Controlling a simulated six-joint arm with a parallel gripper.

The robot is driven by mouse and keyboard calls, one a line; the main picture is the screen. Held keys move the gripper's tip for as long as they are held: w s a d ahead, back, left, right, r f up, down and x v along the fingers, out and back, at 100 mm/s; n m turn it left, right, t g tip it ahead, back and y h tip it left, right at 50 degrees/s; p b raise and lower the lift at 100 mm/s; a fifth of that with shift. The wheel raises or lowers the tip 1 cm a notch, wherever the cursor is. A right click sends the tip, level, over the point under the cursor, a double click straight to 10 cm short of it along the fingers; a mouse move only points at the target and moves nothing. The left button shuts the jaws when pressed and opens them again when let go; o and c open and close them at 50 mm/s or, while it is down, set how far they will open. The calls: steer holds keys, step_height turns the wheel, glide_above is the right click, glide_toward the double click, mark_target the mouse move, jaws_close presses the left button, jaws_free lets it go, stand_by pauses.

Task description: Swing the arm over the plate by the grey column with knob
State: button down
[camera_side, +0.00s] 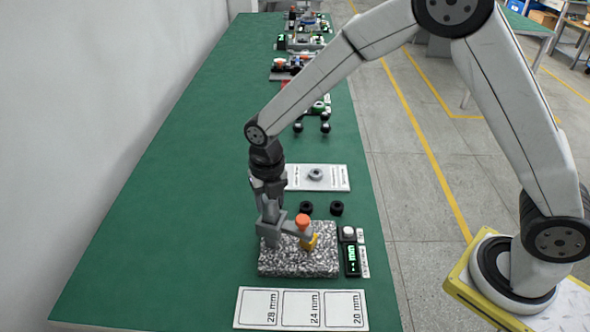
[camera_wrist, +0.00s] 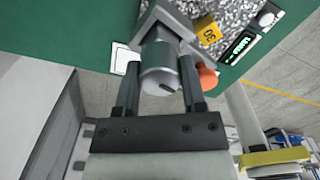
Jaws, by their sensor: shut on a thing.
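The speckled granite plate (camera_side: 290,265) lies on the green bench, and part of it shows in the wrist view (camera_wrist: 234,12). The grey column (camera_side: 269,236) stands at its left side, with a grey arm (camera_side: 291,228) reaching right over the plate. An orange knob (camera_side: 302,221) is near the arm's outer part and also shows in the wrist view (camera_wrist: 207,76). A yellow block (camera_wrist: 207,30) marked 30 is beside the arm's end. My gripper (camera_wrist: 160,82) is shut on the column's grey cylindrical top (camera_wrist: 158,60), one finger on each side.
A display (camera_side: 352,260) and white button (camera_side: 348,233) stand right of the plate. Two black rings (camera_side: 306,208) (camera_side: 336,208) lie behind it. A white card (camera_side: 300,308) marked 28, 24 and 20 mm lies in front. A ring (camera_side: 316,174) sits on another card.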

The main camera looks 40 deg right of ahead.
steer(key=n, duration=0.3)
steer(key=shift+r+n, duration=0.1)
steer(key=shift+n, duration=0.2)
stand_by(0.4)
steer(key=shift+c, duration=0.8)
jaws_free()
steer(key=shift+r, duration=3.9)
steer(key=shift+d, duration=0.1)
